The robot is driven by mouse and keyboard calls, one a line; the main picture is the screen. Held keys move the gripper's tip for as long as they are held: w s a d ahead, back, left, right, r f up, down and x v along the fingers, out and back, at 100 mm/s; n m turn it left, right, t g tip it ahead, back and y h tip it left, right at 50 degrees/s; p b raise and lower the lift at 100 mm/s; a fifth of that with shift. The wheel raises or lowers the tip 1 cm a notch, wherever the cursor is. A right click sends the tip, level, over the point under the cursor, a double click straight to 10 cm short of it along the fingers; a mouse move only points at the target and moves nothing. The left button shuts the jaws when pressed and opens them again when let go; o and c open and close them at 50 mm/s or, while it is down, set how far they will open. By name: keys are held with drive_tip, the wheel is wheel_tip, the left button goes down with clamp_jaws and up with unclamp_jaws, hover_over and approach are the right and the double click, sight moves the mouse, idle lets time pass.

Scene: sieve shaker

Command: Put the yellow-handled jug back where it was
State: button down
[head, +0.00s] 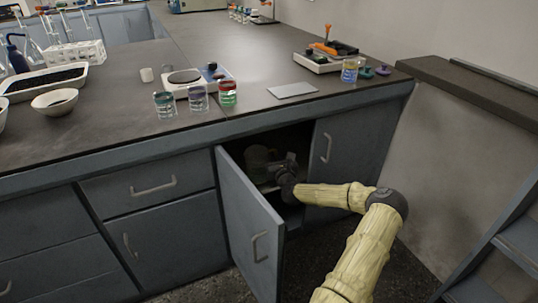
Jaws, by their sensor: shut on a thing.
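My gripper (279,173) reaches into the dark opening of the base cabinet under the bench. It is shut on a dim, rounded, jug-like vessel (257,157) just inside the cabinet. Shadow and my wrist hide much of it. I take it for the jug, but its yellow handle cannot be made out. Whether it touches the cabinet floor or a shelf cannot be told. The left cabinet door (248,225) stands swung open towards the room, left of my arm. The right cabinet door (345,160) is closed.
Above, the bench top (250,115) holds a balance (188,85), several glass beakers, including a green one (228,94), and a grey flat plate (292,90). A step ladder (510,245) stands at the lower right. The open door's edge is close to my arm.

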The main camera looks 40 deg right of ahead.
drive_tip(key=b+x, duration=0.3)
drive_tip(key=x, duration=0.6)
drive_tip(key=shift+r, duration=0.1)
drive_tip(key=shift+w+d+f+b, duration=0.15)
drive_tip(key=shift+f+b, duration=0.45)
drive_tip(key=shift+f, duration=0.3)
drive_tip(key=shift+w+f+b, duration=0.15)
drive_tip(key=shift+f+b, duration=0.4)
drive_tip(key=shift+f, duration=0.3)
drive_tip(key=shift+f, duration=0.1)
drive_tip(key=c, duration=1.5)
unclamp_jaws()
drive_tip(key=p+v, duration=0.4)
drive_tip(key=v, duration=0.8)
